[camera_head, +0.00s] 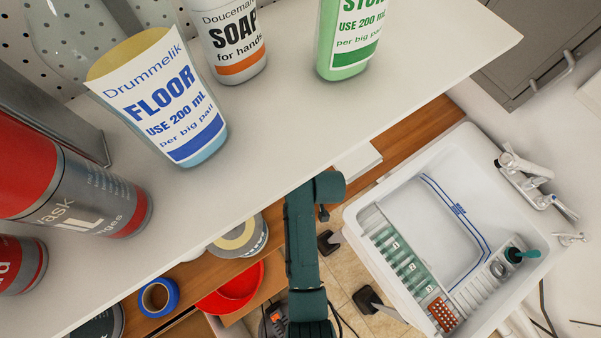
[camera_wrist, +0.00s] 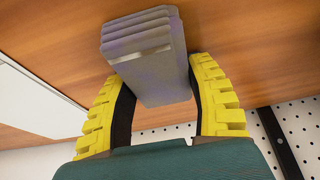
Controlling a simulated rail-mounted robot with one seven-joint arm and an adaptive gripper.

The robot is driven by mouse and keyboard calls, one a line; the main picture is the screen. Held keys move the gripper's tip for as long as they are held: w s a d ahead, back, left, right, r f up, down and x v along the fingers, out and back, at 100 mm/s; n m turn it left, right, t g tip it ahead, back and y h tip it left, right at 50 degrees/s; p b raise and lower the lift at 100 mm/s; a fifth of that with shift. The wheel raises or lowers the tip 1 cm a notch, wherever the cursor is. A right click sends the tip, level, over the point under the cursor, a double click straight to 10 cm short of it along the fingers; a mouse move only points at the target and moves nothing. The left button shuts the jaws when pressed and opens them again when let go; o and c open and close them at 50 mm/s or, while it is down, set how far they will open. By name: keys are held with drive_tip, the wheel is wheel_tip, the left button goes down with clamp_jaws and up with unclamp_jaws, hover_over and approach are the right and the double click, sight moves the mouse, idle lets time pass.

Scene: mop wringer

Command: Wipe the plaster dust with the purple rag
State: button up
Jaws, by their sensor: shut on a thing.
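In the wrist view my gripper (camera_wrist: 158,76) has its yellow ribbed fingers on both sides of a folded, layered grey-purple piece (camera_wrist: 152,72), which looks like the purple rag. The fingers are shut on it. The rag is in front of a brown wooden surface (camera_wrist: 75,35); I cannot tell whether it touches the wood. In the head view my gripper and the rag are hidden, and only my dark green arm shows below the shelf. I cannot make out plaster dust in either view.
A white shelf (camera_head: 290,125) carries a floor cleaner bottle (camera_head: 165,100), a soap bottle (camera_head: 232,45), a green bottle (camera_head: 345,40) and red cans (camera_head: 70,185). Below are a wooden worktop (camera_head: 415,120), blue tape (camera_head: 158,297) and a red bowl (camera_head: 232,290). A white sink (camera_head: 465,160) is at right.

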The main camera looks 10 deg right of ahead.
drive_tip(key=shift+s+d+r+p, duration=0.1)
drive_tip(key=shift+s+d+p, duration=0.2)
drive_tip(key=shift+s+p, duration=0.3)
drive_tip(key=shift+s+d+f+p, duration=0.1)
drive_tip(key=shift+s+d+p, duration=0.3)
drive_tip(key=shift+s, duration=0.35)
drive_tip(key=shift+s+d+r+p, duration=0.1)
drive_tip(key=shift+s+d+p, duration=0.15)
drive_tip(key=shift+s+p, duration=0.4)
drive_tip(key=shift+s+d, duration=0.2)
drive_tip(key=shift+s, duration=0.15)
wheel_tip(320, 180, up, 3)
drive_tip(key=p, duration=0.3)
drive_tip(key=shift+w, duration=0.1)
drive_tip(key=shift+r, duration=1.95)
